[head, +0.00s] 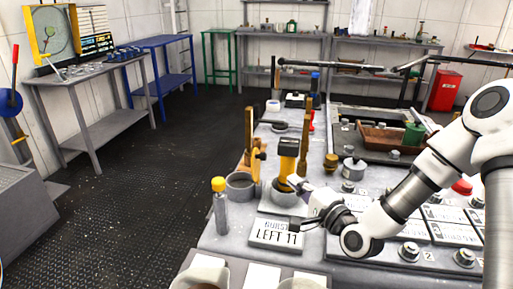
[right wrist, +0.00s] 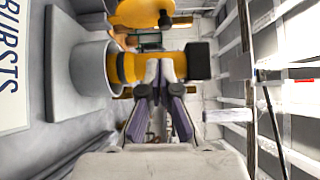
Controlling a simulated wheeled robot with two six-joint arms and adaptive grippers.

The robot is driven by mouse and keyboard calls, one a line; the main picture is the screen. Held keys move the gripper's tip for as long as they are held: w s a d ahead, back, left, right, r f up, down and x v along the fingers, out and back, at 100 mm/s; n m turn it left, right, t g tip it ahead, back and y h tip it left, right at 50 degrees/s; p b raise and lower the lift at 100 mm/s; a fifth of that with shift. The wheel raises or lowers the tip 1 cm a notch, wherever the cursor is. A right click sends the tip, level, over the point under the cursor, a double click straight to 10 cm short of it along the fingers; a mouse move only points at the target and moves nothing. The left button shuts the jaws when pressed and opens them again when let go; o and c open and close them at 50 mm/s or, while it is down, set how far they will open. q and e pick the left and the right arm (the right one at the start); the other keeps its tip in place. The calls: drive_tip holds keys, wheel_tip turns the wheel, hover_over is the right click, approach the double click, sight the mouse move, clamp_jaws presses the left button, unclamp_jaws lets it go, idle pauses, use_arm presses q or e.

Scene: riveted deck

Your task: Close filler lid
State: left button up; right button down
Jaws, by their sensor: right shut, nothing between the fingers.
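A yellow upright piece with a black top (head: 288,160) stands at a round grey cup (head: 284,197) on the grey bench; I cannot tell whether it is the filler lid. In the right wrist view the yellow piece (right wrist: 130,67) lies sideways, its black end (right wrist: 198,60) to the right and the grey cup (right wrist: 90,68) to the left. My right gripper (head: 294,182) is shut and empty, beside the yellow piece. In the right wrist view its tips (right wrist: 160,70) overlap the yellow piece; contact is unclear. My left gripper is not in view.
A yellow-capped grey bottle (head: 221,208), another grey cup (head: 240,186) and an orange bracket (head: 258,160) stand to the left. Knobbed panels (head: 400,225) lie to the right, under my right arm.

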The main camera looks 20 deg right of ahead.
drive_tip(key=w, duration=0.6)
drive_tip(key=w+a, duration=0.1)
drive_tip(key=w, duration=0.2)
drive_tip(key=shift+w+a+r+b, duration=0.1)
drive_tip(key=shift+w+r+b, duration=0.2)
drive_tip(key=shift+b, duration=0.1)
drive_tip(key=shift+r, duration=0.1)
